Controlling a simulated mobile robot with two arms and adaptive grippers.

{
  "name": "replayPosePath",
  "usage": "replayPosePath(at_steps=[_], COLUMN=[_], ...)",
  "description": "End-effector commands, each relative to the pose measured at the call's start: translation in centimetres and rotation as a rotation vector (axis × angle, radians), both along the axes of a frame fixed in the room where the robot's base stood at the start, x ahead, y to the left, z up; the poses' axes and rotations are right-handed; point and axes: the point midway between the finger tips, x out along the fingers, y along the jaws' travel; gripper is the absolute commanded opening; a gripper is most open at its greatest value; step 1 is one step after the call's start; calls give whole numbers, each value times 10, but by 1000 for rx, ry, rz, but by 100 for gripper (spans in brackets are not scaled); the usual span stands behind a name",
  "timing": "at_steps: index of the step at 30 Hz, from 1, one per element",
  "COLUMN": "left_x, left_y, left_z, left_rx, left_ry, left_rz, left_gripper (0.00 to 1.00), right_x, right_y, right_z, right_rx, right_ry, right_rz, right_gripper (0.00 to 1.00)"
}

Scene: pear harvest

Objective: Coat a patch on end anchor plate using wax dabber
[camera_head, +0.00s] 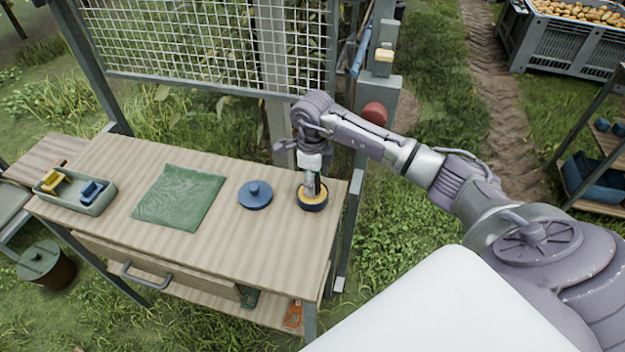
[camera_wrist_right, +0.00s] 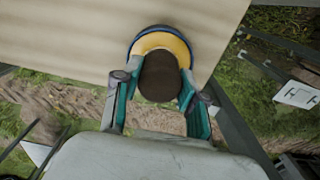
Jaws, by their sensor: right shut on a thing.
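My right gripper (camera_head: 314,182) reaches down over the right end of the wooden bench. In the right wrist view its teal fingers (camera_wrist_right: 158,100) are shut on a dark brown, rounded thing (camera_wrist_right: 159,78), which looks like the wax dabber. The dabber is over or in a round blue tin (camera_head: 313,207) of yellow wax, which also shows in the wrist view (camera_wrist_right: 134,42). I cannot tell how deep the dabber sits. The tin's blue lid (camera_head: 255,195) lies to the left. A grey post (camera_head: 372,140) stands behind the bench; I cannot tell which part is the anchor plate. My left gripper is out of view.
The wooden bench (camera_head: 120,180) also carries a green cloth (camera_head: 180,197) and a grey tray (camera_head: 92,205) with yellow and blue items. A wire mesh panel (camera_head: 200,45) rises behind it. A red round part (camera_head: 374,112) is on the post, close behind my arm.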

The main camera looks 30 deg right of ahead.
Motion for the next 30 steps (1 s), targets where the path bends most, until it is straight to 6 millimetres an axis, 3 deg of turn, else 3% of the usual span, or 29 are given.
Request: replayPosePath(at_steps=[8, 30], left_x=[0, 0], left_y=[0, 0], left_z=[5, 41], left_rx=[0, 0], left_ry=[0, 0], left_rz=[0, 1], left_gripper=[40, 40], right_x=[-1, 0], right_y=[0, 0], right_z=[5, 66], right_rx=[0, -1], right_ry=[3, 1], right_rz=[0, 0], right_gripper=[14, 14])
